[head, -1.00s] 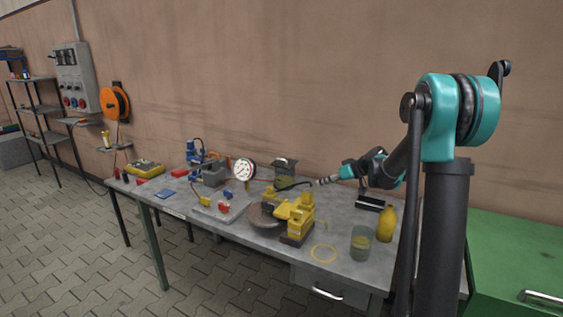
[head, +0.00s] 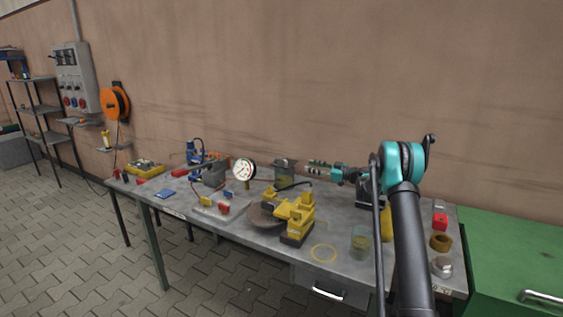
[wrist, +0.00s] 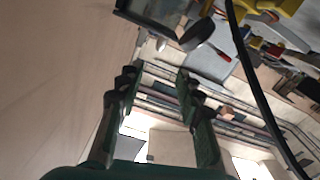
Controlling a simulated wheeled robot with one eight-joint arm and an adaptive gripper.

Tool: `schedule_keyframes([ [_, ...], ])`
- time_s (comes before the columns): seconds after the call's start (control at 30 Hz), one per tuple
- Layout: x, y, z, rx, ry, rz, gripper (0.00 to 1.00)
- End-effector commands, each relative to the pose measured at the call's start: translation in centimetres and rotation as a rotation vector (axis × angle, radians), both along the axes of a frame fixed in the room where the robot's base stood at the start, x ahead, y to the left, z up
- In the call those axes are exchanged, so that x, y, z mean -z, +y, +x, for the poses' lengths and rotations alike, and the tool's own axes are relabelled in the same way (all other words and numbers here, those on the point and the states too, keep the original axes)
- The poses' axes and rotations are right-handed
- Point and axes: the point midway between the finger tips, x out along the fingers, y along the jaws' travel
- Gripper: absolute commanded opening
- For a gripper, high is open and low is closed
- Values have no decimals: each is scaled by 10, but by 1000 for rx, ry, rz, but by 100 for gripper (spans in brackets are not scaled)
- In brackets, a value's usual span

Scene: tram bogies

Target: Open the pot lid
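A grey pot (head: 285,181), with something yellowish low in it, stands at the back of the workbench in the head view. Its dark top, which looks like the lid, is down as far as I can tell. My gripper (head: 311,166) is just right of the pot at about the height of its top, pointing left. In the wrist view, my gripper (wrist: 156,76) has its two fingers apart with nothing between them. A dark-edged box shape (wrist: 150,12), probably the pot, shows at the top edge there, beyond the fingertips.
A dark curved cable or bar (wrist: 256,85) crosses the wrist view. A dial gauge (head: 244,169) stands left of the pot, and a yellow tool (head: 296,214) lies in front. A glass jar (head: 361,242) stands front right. The wall is close behind.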

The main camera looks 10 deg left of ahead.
Motion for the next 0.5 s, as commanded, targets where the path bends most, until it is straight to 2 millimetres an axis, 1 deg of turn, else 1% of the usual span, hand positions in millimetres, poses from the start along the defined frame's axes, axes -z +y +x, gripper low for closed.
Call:
schedule_keyframes([
  [0.17,0,27,9,-3,1,-1,36],
  [0.5,0,91,32,-2,3,-2,36],
])
